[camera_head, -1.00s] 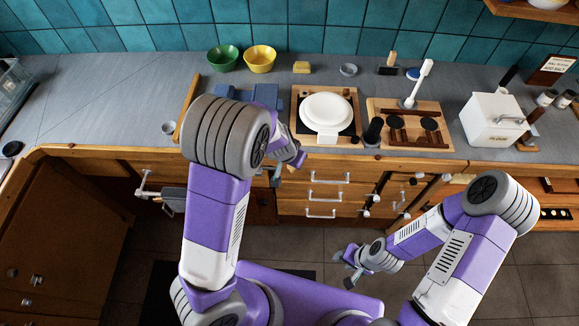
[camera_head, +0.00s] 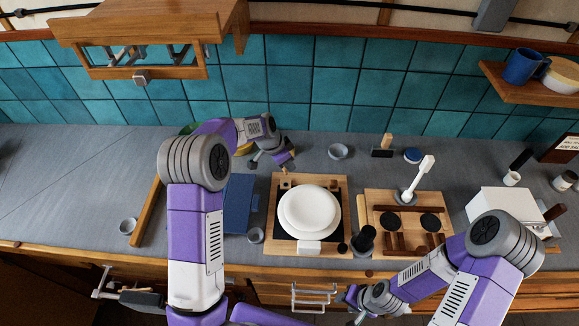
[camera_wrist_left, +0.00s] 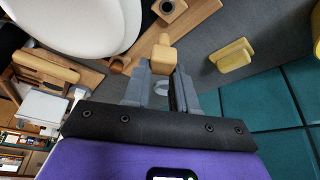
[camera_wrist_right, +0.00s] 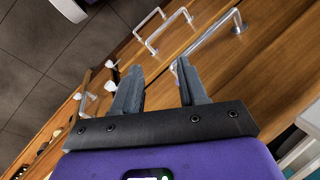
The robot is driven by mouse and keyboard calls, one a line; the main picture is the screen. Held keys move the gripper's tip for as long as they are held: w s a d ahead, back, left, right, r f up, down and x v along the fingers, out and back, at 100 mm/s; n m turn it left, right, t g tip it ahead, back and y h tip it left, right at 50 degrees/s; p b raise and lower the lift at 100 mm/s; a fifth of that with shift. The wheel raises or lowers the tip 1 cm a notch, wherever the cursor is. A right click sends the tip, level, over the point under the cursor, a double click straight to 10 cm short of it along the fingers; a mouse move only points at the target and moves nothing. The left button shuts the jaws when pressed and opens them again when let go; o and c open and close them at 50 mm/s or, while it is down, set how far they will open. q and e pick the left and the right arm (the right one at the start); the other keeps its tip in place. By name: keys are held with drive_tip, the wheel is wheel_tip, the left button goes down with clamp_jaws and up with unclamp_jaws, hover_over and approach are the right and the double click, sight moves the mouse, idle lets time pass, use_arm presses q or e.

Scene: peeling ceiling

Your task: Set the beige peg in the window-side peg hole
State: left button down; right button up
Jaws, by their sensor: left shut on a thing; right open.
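My left gripper (camera_head: 278,158) reaches over the back of the counter, above the far left edge of a wooden board (camera_head: 342,190) that bears a white plate (camera_head: 308,210). It is shut on the beige peg (camera_wrist_left: 163,56), which sticks out beyond the fingertips in the left wrist view. A small wooden block with a dark round hole (camera_wrist_left: 168,7) is on the board, apart from the peg. A second small round wooden piece (camera_wrist_left: 120,64) is near the board's edge. I cannot tell which is window-side. My right gripper (camera_wrist_right: 158,78) is open and empty, low before the drawers.
A second wooden board (camera_head: 438,200) with a white brush (camera_head: 418,176) and dark knobs stands right of the plate. A blue box (camera_head: 238,203) lies left.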

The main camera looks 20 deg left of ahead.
use_arm(q)
drive_tip(key=shift+w+r, duration=0.1)
drive_tip(key=shift+w, duration=0.05)
drive_tip(key=shift+s+r, duration=0.1)
drive_tip(key=shift+s, duration=0.1)
drive_tip(key=shift+f+b, duration=0.2)
drive_tip(key=shift+b, duration=0.25)
drive_tip(key=b, duration=0.4)
hover_over(291, 182)
drive_tip(key=s+a, duration=0.1)
drive_tip(key=shift+s+f, duration=0.1)
drive_tip(key=shift+f, duration=2.5)
drive_tip(key=shift+f+b, duration=1)
drive_tip(key=shift+b, duration=0.1)
drive_tip(key=shift+f+b, duration=0.65)
drive_tip(key=shift+f, duration=0.15)
